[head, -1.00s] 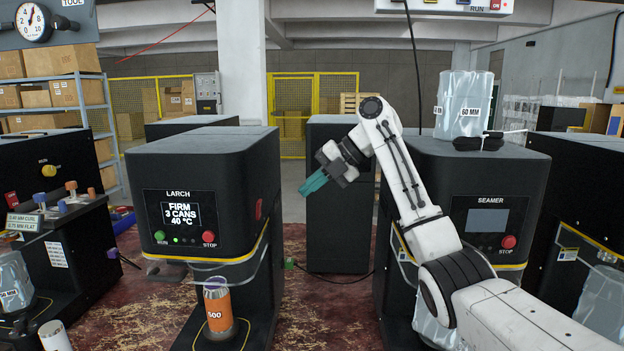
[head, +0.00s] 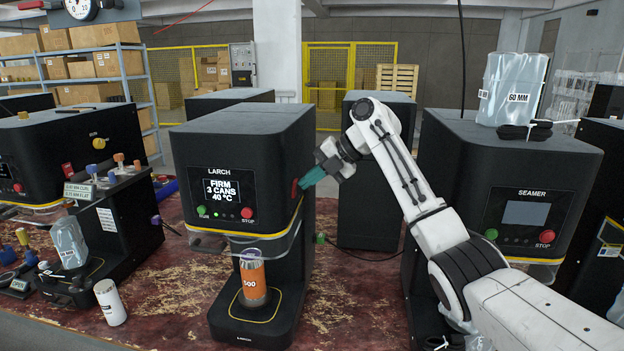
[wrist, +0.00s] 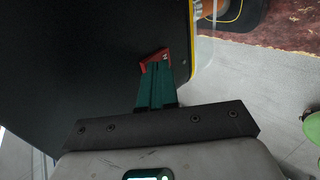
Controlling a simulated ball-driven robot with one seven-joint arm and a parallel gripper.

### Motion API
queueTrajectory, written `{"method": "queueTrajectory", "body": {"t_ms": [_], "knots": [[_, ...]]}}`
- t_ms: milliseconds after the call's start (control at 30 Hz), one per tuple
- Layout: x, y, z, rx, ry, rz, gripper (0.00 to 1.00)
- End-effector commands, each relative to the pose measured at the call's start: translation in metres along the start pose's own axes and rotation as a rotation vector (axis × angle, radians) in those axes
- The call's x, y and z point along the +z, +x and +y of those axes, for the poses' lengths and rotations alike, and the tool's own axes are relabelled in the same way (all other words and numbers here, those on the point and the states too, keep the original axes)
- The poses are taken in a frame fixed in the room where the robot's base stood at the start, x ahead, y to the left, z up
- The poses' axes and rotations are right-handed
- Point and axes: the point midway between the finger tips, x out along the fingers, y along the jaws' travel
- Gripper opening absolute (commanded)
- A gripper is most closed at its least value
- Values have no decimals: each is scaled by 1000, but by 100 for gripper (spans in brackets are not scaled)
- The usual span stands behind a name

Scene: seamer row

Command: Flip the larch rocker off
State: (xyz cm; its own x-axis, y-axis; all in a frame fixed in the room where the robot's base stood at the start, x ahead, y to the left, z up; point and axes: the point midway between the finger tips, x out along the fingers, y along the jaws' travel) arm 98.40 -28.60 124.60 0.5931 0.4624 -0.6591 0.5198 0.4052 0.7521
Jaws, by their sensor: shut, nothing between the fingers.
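The larch machine (head: 245,140) is a black cabinet with a lit screen (head: 220,190) reading "FIRM 3 CANS 40 °C". Its red rocker (head: 294,188) is on the right side wall, near the front edge. The rocker also shows in the wrist view (wrist: 153,61), partly covered by my fingertips. My gripper (head: 303,184) has teal fingers, shut and empty, with the tips at the rocker. I cannot tell whether they touch it. In the wrist view the fingers (wrist: 158,76) reach the rocker's lower part. I cannot tell which way the rocker is tipped.
An orange can (head: 253,280) stands on the larch machine's base. The seamer (head: 510,165) stands at right with a wrapped stack (head: 512,85) on top. A green RUN button (head: 201,211) and red STOP button (head: 247,213) sit on the larch front.

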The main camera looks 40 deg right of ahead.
Motion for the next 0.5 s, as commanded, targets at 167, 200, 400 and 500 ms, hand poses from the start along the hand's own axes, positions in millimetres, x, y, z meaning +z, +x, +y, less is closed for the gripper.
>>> {"method": "queueTrajectory", "body": {"t_ms": [167, 200, 400, 500], "knots": [[-1, 6, 6, 0, -3, 2, 0], [0, 3, 6, 0, -1, 1, 0], [0, 3, 6, 0, -1, 1, 0], [0, 2, 8, 0, -1, 1, 0]]}}
